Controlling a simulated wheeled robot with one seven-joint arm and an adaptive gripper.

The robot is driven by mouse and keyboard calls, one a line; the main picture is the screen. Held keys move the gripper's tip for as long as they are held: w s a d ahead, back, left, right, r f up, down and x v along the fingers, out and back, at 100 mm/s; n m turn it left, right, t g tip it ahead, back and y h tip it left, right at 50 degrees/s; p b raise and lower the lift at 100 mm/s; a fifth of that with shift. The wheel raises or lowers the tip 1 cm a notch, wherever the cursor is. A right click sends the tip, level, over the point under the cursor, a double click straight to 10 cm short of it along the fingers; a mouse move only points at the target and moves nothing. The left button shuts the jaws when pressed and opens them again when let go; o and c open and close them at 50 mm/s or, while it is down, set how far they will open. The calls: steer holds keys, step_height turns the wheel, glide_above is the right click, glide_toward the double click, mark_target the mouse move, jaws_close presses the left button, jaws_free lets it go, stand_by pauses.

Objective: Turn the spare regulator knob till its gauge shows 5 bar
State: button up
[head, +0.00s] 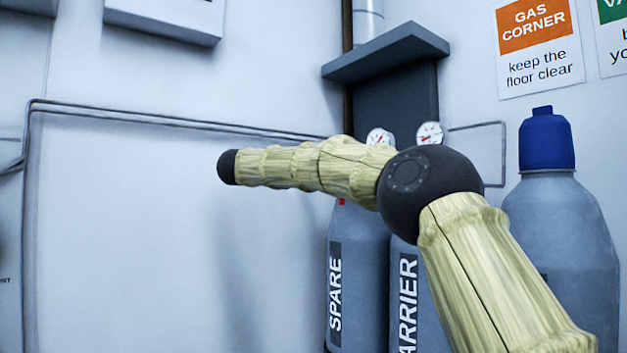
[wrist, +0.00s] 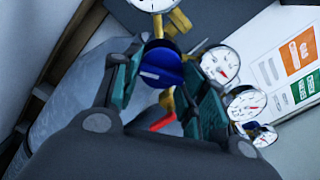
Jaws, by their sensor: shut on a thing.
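The cylinder labelled SPARE (head: 350,270) stands in the corner in the head view, its top partly behind my arm. A small gauge (head: 380,137) shows above it, partly covered by my arm. In the wrist view my gripper (wrist: 162,62) is shut on a blue regulator knob (wrist: 160,72), with one finger on each side. A white gauge (wrist: 152,3) is cut off by the top edge, and another gauge (wrist: 220,66) is just right of the fingers. Their numbers are too small to read. My gripper is hidden in the head view.
The second cylinder (head: 410,300), its label partly covered, stands right beside the spare, with another gauge (head: 430,133) above. A blue-capped cylinder (head: 565,230) is at the right. A dark shelf (head: 385,50) overhangs the gauges. More gauges (wrist: 246,103) crowd the gripper's right.

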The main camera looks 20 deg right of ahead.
stand_by(0.4)
steer(key=o, duration=1)
steer(key=v, duration=1.2)
